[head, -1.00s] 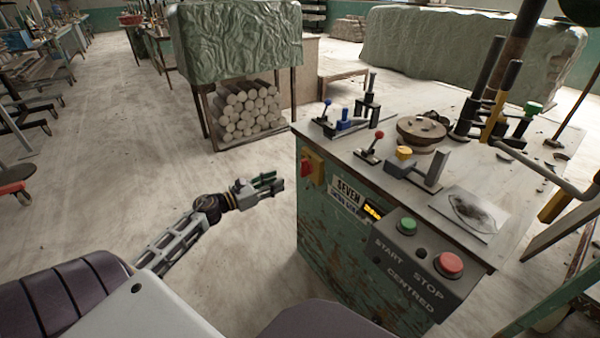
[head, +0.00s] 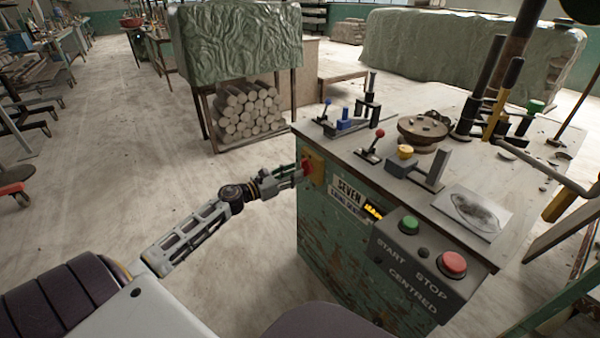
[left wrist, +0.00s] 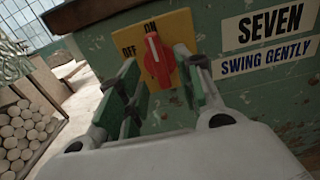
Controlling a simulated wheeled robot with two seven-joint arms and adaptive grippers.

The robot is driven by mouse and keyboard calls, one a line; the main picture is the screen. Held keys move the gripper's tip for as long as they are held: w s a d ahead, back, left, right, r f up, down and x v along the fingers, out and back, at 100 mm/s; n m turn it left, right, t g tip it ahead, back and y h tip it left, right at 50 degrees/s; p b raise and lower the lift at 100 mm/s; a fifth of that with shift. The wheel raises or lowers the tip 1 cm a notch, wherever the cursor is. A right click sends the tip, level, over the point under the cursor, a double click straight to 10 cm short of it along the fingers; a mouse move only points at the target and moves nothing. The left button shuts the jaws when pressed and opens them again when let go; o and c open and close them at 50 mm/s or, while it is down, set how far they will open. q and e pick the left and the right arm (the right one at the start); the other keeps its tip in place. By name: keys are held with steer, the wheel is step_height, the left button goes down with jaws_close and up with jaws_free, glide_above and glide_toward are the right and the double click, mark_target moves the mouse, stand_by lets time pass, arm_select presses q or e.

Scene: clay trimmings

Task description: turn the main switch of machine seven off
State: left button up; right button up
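Machine seven (head: 345,255) is a worn green cabinet with a pale top, labelled SEVEN. Its main switch is a red knob (left wrist: 158,62) on a yellow plate (left wrist: 184,28) marked OFF and ON. The knob's white mark points up at ON. In the head view the yellow plate (head: 318,166) is on the cabinet's left side. My left gripper (head: 291,174) is close in front of it. In the left wrist view my open left gripper (left wrist: 158,72) has one green-padded finger on each side of the knob. I cannot tell whether they touch it. My right gripper is not in view.
A grey box with a green START button (head: 409,225) and a red STOP button (head: 453,263) is on the machine's front. Levers and a round wheel (head: 424,132) stand on top. A covered rack of clay logs (head: 250,110) is behind.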

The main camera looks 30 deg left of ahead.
mark_target(305, 167)
arm_select(q)
steer(key=shift+x, duration=1.55)
jaws_close()
